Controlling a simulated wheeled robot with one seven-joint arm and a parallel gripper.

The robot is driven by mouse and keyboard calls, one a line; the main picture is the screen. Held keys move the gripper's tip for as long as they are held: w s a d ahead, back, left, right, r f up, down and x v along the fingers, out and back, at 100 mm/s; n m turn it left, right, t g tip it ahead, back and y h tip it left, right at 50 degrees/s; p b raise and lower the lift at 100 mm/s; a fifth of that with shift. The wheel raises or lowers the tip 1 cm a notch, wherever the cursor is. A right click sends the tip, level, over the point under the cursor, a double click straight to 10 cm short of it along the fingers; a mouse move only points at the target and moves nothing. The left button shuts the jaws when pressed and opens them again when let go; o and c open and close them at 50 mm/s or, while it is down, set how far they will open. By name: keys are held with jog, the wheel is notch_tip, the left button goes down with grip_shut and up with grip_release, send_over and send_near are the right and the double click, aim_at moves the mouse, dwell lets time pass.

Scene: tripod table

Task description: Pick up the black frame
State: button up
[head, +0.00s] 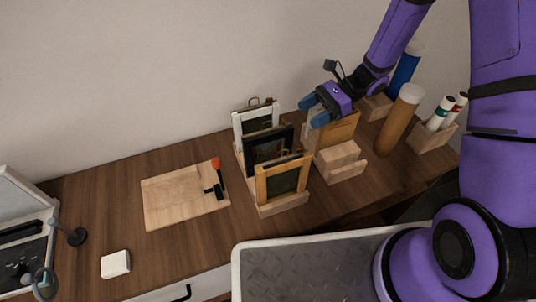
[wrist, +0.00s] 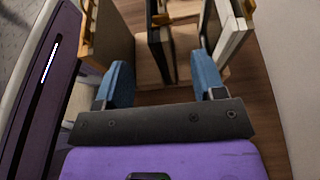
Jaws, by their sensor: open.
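The black frame (head: 265,143) stands upright in the middle of a row of three frames, in a wooden rack (head: 280,206). Its lower front is partly hidden by the light wooden frame (head: 262,186). A white frame (head: 239,125) stands behind it. My gripper (head: 313,109), with blue fingers, is open above the table to the right of the row. In the wrist view my gripper (wrist: 162,72) has its fingers spread, with nothing between them. The black frame's edge (wrist: 156,42) shows beyond the fingertips, between them in the picture. I see no contact.
Wooden blocks and a wooden panel (head: 341,130) stand just right of the frames, below my gripper. Tall tubes (head: 397,122) stand farther right. A board (head: 180,197) with a red-and-black tool lies left. The wall is close behind. The table's front left is mostly free.

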aim_at(291, 125)
jog(key=x, duration=0.9)
grip_shut()
